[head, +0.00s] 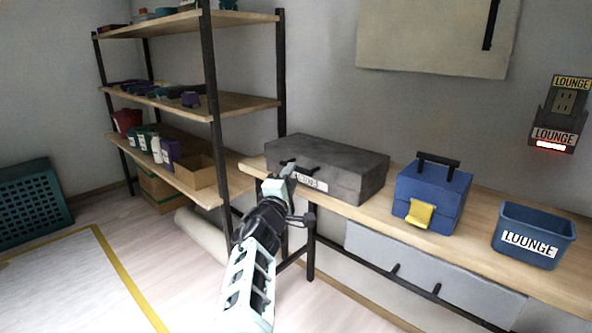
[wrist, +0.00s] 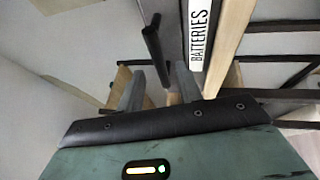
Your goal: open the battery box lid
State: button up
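The battery box (head: 340,160) is a dark grey box with its lid down, on the wooden bench in the head view. Its white label (head: 314,184) is partly covered by my arm; in the wrist view the label (wrist: 200,35) reads BATTERIES. A black bar handle (wrist: 154,45) stands out from the box front beside the label. My gripper (head: 288,170) is at the box's front left. In the wrist view my gripper (wrist: 158,84) has its two grey fingers apart with nothing held between them. The handle lies just beyond the fingertips; contact cannot be told.
A blue box with a yellow latch (head: 432,198) and a blue LOUNGE bin (head: 534,236) stand further right on the bench (head: 475,247). A shelf rack (head: 213,110) with bins stands close on the left. A wall switch unit (head: 558,115) hangs at right.

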aim_at(319, 159)
jog(key=shift+x, duration=2.3)
